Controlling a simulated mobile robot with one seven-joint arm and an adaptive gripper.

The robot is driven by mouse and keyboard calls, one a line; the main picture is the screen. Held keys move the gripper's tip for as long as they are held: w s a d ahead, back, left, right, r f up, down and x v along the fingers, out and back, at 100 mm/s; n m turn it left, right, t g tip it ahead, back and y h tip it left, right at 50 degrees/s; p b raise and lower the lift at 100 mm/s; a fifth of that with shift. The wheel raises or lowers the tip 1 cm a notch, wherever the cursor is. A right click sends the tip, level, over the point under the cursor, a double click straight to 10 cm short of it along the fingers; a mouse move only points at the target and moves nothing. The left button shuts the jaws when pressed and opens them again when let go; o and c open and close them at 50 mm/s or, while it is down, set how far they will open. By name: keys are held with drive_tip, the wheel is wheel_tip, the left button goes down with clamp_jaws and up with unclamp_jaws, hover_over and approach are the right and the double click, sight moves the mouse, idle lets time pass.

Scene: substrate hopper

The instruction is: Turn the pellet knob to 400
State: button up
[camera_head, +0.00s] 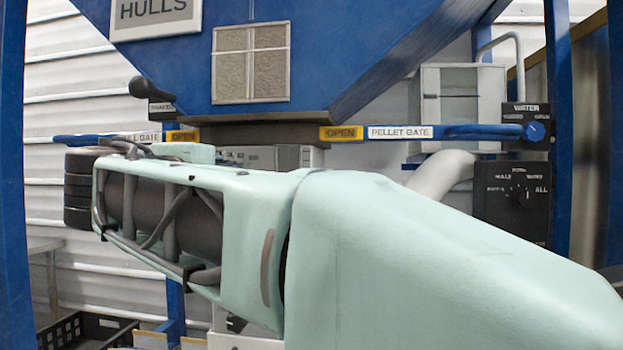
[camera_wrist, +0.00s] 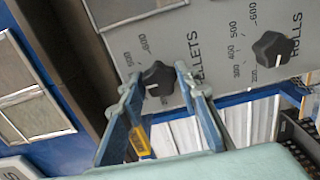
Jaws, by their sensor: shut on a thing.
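The pellet knob (camera_wrist: 157,82) is a dark lobed knob on a grey panel (camera_wrist: 207,32), beside the partly covered word "PELLETS". In the wrist view, my gripper's (camera_wrist: 159,71) two blue-grey fingers stand on either side of it, shut on it. A pale pointer mark shows on the knob's lower left. The fingers hide part of the scale, so I cannot read its setting. In the head view my own pale green arm crosses the middle and hides the pellet knob and my gripper.
The hulls knob (camera_wrist: 272,48) is close to the right on the same panel. In the head view, the pellet gate handle (camera_head: 485,131) and the blue hopper (camera_head: 330,60) are above my arm.

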drive_tip(key=shift+r, duration=0.1)
drive_tip(key=o, duration=1.2)
drive_tip(key=shift+c, duration=0.2)
